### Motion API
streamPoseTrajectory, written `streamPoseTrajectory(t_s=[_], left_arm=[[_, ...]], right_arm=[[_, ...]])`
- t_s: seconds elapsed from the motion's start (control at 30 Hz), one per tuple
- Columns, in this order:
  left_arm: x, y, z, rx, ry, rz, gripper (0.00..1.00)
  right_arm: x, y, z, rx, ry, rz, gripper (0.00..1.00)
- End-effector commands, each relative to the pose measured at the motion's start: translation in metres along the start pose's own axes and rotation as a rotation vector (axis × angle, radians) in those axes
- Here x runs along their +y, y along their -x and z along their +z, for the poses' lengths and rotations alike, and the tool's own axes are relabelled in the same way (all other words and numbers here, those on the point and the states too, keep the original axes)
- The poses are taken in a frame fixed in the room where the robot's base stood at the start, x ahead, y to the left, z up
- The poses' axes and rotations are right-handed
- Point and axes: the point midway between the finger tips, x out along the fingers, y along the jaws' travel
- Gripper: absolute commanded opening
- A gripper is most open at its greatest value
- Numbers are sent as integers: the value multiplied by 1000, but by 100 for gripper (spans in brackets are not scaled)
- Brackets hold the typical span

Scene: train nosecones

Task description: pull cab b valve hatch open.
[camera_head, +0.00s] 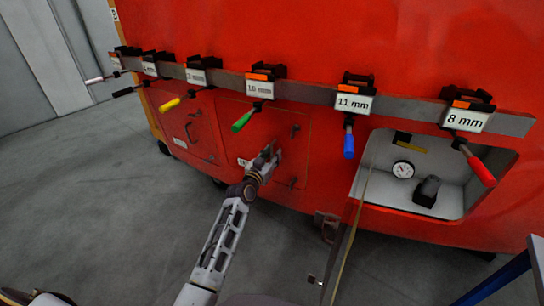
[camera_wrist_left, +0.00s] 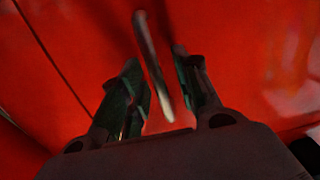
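No readable label shows which hatch is cab b's valve hatch. In the left wrist view, a slim metal handle bar (camera_wrist_left: 153,65) stands between the two dark fingers of my left gripper (camera_wrist_left: 158,62). The fingers are apart, with gaps visible on both sides of the bar. In the head view the gripper hides the handle. A second closed hatch (camera_head: 205,140), with a dark curved handle (camera_head: 189,132), is to the left. My right gripper is not in view.
A grey rail (camera_head: 310,94) runs above the hatches, with several labelled tools whose coloured handles hang down, including green (camera_head: 243,121) and blue (camera_head: 349,143). An open recess (camera_head: 440,150) with a gauge (camera_head: 403,169) is at right. The grey floor (camera_head: 100,200) at left is clear.

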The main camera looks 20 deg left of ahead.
Motion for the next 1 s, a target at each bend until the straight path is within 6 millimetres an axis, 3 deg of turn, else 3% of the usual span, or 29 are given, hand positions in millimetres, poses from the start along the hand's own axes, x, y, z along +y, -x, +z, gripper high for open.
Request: streamPoseTrajectory(t_s=[0.07,0.33,1.0], left_arm=[[0,0,0,0,0,0,32],[0,0,0,0,0,0,0],[0,1,1,0,1,12,0]], right_arm=[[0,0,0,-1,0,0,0],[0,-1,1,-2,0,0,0],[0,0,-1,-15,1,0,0]])
